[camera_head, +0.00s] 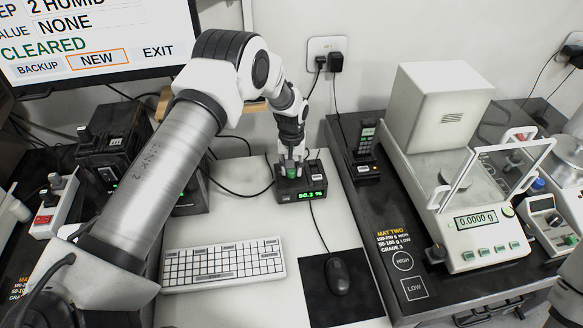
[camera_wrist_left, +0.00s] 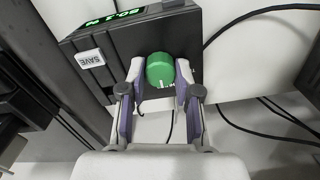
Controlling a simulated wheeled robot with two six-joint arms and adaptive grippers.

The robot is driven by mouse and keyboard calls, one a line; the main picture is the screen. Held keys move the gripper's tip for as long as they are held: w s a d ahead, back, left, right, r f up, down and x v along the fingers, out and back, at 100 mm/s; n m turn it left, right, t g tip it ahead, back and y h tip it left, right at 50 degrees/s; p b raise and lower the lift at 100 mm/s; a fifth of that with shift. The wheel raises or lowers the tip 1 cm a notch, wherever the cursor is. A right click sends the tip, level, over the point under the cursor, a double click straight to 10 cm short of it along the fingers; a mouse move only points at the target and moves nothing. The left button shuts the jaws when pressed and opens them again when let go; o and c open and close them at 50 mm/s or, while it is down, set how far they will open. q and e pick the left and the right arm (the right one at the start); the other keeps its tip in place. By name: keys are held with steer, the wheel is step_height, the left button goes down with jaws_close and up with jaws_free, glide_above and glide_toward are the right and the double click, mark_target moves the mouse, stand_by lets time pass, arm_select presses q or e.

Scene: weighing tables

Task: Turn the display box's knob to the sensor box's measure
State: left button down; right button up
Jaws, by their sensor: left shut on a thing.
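The display box (camera_head: 302,196) is a small black box on the white desk, below the wall outlet. Its green readout ends in a percent sign; the digits are small, perhaps 50.3 or 60.3. Its green knob (camera_wrist_left: 160,70) is on top, with a white SAVE button (camera_wrist_left: 90,58) beside it in the left wrist view. My left gripper (camera_head: 291,166) comes down from above and is shut on the knob, one finger on each side. A black upright device (camera_head: 363,148) with a small screen stands right of it; I cannot tell whether it is the sensor box. My right gripper is out of view.
A keyboard (camera_head: 222,263) and a mouse (camera_head: 338,277) lie in front of the display box. A balance (camera_head: 478,240) reading 0.0000 g stands on the right table. The monitor (camera_head: 100,40) shows 2 HUMID, VALUE NONE and CLEARED. Black cables run behind the box.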

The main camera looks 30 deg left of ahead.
arm_select(q)
steer(key=shift+s+f, duration=0.2)
steer(key=shift+f, duration=0.05)
steer(key=c, duration=1)
jaws_free()
steer(key=shift+c, duration=0.2)
steer(key=shift+o, duration=1.2)
steer(key=shift+w, duration=0.2)
steer(key=shift+r, duration=0.1)
step_height(320, 180, up, 12)
